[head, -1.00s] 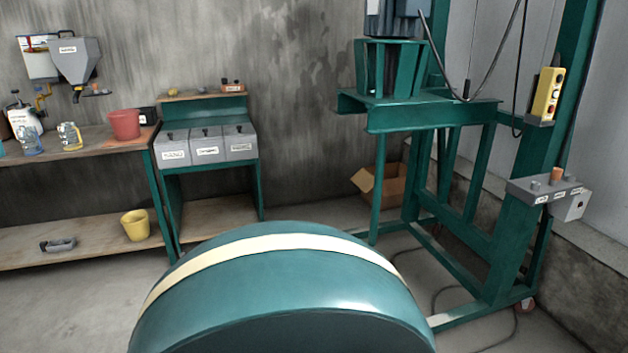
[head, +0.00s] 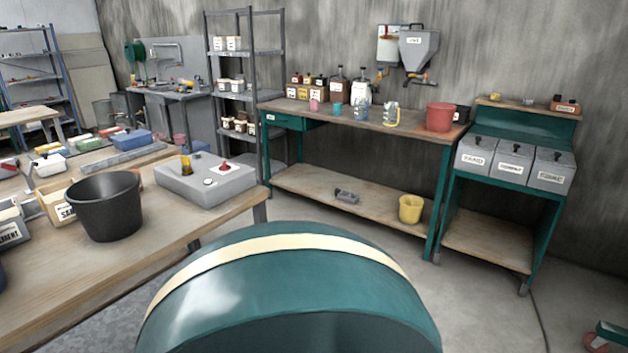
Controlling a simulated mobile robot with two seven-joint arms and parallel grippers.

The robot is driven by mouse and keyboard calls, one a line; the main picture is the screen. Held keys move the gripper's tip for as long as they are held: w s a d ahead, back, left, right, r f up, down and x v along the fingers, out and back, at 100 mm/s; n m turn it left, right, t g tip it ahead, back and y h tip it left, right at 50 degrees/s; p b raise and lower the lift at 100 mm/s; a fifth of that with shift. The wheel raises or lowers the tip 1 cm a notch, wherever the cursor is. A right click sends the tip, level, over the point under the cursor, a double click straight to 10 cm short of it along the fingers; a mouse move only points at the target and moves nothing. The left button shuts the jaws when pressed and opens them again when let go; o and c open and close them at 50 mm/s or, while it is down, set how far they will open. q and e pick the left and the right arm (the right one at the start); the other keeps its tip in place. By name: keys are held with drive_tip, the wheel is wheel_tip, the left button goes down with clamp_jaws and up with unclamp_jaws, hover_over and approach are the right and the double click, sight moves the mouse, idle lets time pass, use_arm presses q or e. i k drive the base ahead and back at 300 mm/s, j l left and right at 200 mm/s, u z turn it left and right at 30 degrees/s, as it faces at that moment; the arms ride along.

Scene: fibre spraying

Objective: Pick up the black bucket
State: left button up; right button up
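A large black bucket (head: 108,212) stands upright on the wooden table (head: 190,220) at the left in the head view. It appears empty, with its wide opening facing up. Another small dark thing (head: 462,114) stands behind the red bucket on the far bench; I cannot tell what it is. Neither of my grippers shows in the head view.
A grey box with a red knob (head: 208,180) sits right of the black bucket, and labelled bins (head: 58,203) sit left of it. A red bucket (head: 440,117) is on the far bench, a yellow bucket (head: 410,209) on its lower shelf. Floor between is clear.

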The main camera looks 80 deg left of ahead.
sight(107, 205)
drive_tip(key=u, duration=3.85)
drive_tip(key=i+j, duration=0.25)
drive_tip(key=i+j+z, duration=0.65)
drive_tip(key=i+j, duration=0.2)
